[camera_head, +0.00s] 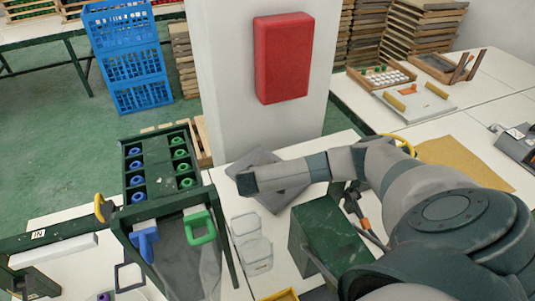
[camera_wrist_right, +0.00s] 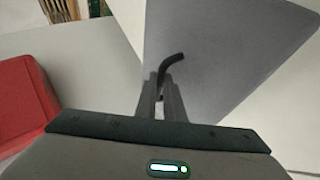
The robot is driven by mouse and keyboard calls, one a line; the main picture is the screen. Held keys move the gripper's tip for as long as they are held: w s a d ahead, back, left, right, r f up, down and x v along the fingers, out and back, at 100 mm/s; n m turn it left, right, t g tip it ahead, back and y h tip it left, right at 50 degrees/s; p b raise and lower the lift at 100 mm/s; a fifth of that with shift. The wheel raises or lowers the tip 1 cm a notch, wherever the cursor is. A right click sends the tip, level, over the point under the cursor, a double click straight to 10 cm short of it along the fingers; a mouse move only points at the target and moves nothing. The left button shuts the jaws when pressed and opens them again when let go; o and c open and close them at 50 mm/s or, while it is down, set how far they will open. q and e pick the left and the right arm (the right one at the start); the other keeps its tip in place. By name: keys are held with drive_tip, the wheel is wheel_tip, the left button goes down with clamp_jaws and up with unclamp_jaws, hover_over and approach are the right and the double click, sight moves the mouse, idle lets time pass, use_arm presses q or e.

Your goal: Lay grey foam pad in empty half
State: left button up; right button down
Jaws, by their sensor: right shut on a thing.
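A flat grey sheet, which looks like the foam pad (camera_head: 278,200), shows above and below my right forearm over the white table in the head view. In the right wrist view the grey pad (camera_wrist_right: 225,60) fills the upper middle, past the fingers. My right gripper (camera_wrist_right: 164,88) is shut on a dark curved strip (camera_wrist_right: 172,64) that overlaps the pad; whether the strip is part of it I cannot tell. In the head view my right arm hides the fingertips. My left gripper is not in view. I cannot make out which container has an empty half.
A green rack (camera_head: 123,165) with blue and green rings stands left of the pad. White two-part trays (camera_head: 250,243) and a dark green box (camera_head: 312,232) lie nearer. A red box (camera_head: 283,58) hangs on the pillar behind. The right table (camera_head: 500,70) holds trays.

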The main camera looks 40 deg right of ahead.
drive_tip(key=shift+f, duration=0.3)
drive_tip(key=c, duration=1.9)
unclamp_jaws()
drive_tip(key=shift+o, duration=0.2)
drive_tip(key=b+v, duration=0.2)
drive_tip(key=v, duration=1)
